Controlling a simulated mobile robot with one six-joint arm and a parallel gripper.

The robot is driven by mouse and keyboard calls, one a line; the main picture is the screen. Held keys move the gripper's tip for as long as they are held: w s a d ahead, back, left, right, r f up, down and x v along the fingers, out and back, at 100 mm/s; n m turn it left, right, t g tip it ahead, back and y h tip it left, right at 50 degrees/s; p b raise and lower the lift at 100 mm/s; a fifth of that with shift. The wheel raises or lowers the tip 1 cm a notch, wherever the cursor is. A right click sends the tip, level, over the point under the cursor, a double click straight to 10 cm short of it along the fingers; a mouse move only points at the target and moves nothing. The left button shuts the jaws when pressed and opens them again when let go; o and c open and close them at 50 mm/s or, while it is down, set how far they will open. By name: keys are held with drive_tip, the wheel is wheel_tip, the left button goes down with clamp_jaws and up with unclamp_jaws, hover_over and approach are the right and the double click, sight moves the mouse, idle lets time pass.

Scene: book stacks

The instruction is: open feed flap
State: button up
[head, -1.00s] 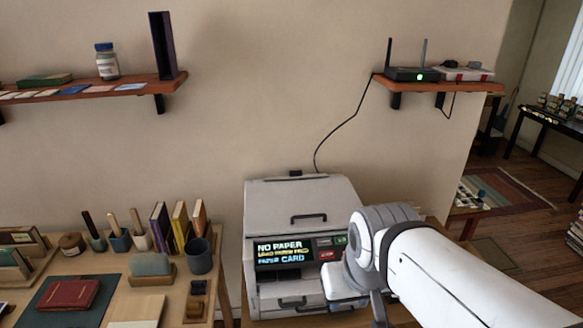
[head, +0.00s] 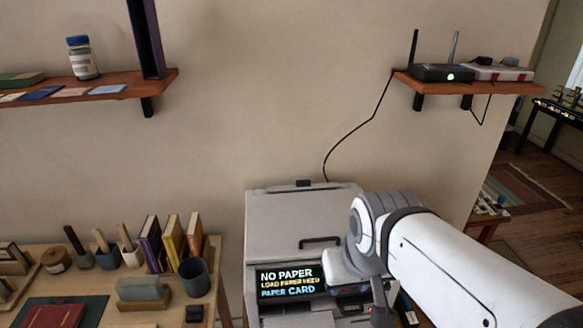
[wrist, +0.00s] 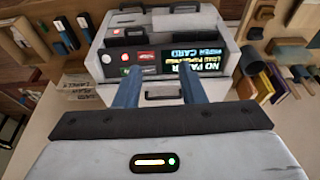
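A pale grey printer (head: 275,221) stands against the wall in the head view, with a closed sloping top cover and a dark handle (head: 320,241). I take this cover for the feed flap. Its display (head: 290,281) reads "NO PAPER". The printer shows upside down in the wrist view (wrist: 225,90). My gripper (wrist: 158,75) is open there, its two blue fingers apart and empty. A dark handle (wrist: 163,95) shows between the fingers, apart from them as far as I can tell. In the head view my arm hides the printer's right side and the fingertips.
A desk left of the printer carries a dark cup (head: 194,278), several upright books (head: 172,242) and a red book (head: 54,314). A wall shelf (head: 470,82) above right holds a router (head: 442,72), whose cable hangs toward the printer. The wall above the printer is clear.

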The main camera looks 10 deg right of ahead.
drive_tip(key=shift+s+r, duration=0.1)
drive_tip(key=shift+s, duration=0.05)
drive_tip(key=shift+o, duration=0.5)
drive_tip(key=shift+d, duration=0.1)
drive_tip(key=o, duration=0.6)
drive_tip(key=w+f+t+b, duration=0.1)
drive_tip(key=w+b, duration=0.3)
drive_tip(key=w, duration=0.3)
drive_tip(key=w+b, duration=0.4)
drive_tip(key=w, duration=0.4)
drive_tip(key=w+f+t+b, duration=0.1)
drive_tip(key=w+b, duration=0.3)
drive_tip(key=w, duration=0.3)
drive_tip(key=shift+w+f+t, duration=0.3)
drive_tip(key=shift+w, duration=0.1)
drive_tip(key=t+b, duration=0.3)
drive_tip(key=b, duration=0.6)
approach(304, 181)
drive_tip(key=shift+x, duration=0.8)
drive_tip(key=x, duration=0.7)
drive_tip(key=shift+w+f, duration=0.15)
drive_tip(key=shift+f, duration=0.05)
drive_tip(key=shift+c, duration=0.3)
drive_tip(key=c, duration=0.9)
